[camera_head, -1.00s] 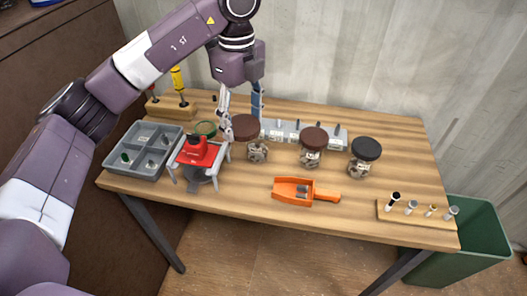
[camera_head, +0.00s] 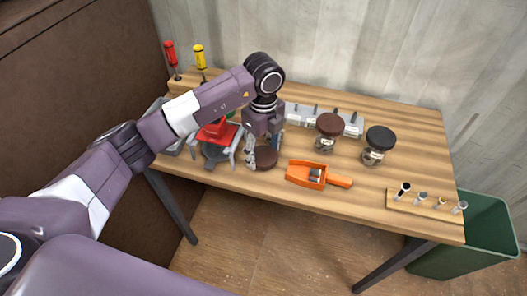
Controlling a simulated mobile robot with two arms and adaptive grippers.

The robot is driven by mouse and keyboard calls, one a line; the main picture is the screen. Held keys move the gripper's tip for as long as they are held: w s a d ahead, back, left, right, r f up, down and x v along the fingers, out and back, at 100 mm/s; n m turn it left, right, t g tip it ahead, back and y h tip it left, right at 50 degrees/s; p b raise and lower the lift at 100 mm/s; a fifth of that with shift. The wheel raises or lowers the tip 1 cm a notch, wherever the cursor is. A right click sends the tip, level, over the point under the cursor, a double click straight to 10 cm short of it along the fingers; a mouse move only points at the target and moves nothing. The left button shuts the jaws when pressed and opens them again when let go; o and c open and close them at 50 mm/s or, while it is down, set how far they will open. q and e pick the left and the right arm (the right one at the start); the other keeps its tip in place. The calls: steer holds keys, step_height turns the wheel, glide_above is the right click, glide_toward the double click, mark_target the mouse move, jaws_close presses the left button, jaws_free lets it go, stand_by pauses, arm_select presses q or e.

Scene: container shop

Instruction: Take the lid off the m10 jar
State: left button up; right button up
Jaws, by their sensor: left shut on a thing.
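My left gripper (camera_head: 265,152) reaches down over the front middle of the table. It is shut on a round dark brown lid (camera_head: 266,158), held low near the tabletop. The jar that carried this lid is hidden behind my arm and gripper. Two other lidded jars stand upright to the right: one with a brown lid (camera_head: 329,123) and one with a black lid (camera_head: 380,138). Their labels are too small to read. My right gripper is not in view.
An orange scoop (camera_head: 305,174) lies just right of my gripper. A red and grey device (camera_head: 216,131) stands close on the left. A grey rack (camera_head: 353,124) stands behind the jars. A wooden strip (camera_head: 425,204) holds several bolts at the front right. A green bin (camera_head: 480,240) stands beside the table.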

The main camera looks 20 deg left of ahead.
arm_select(q)
steer(key=shift+f, duration=0.65)
steer(key=o, duration=1)
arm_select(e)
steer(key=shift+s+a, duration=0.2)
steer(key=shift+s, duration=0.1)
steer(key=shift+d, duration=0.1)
